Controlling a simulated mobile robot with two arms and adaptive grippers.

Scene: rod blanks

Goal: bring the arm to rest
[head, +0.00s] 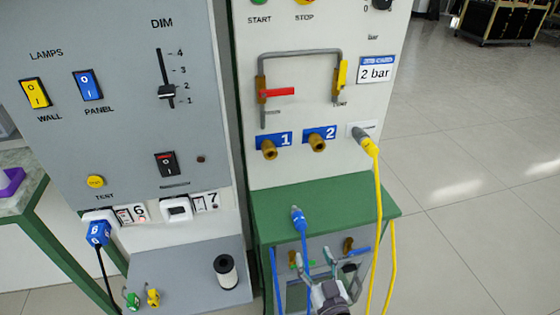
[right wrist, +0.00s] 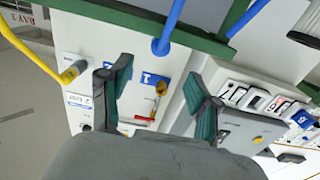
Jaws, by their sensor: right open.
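My right gripper (head: 314,258) is at the bottom centre of the head view, in front of the green bench. Its two fingers stand apart with nothing between them. In the right wrist view the open fingers (right wrist: 160,72) show with clear space between them, and the panel with a brass port (right wrist: 161,88) lies beyond. A blue hose (head: 304,240) has its end on the green bench top, behind the gripper in the head view; this hose also shows in the right wrist view (right wrist: 163,42), apart from the fingers. My left gripper is not in view.
The green bench (head: 349,199) stands below a panel with brass ports (head: 269,149). A yellow hose (head: 378,200) is plugged into the right port and hangs down. A grey cabinet (head: 120,140) with switches stands left. Open floor (head: 470,220) lies right.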

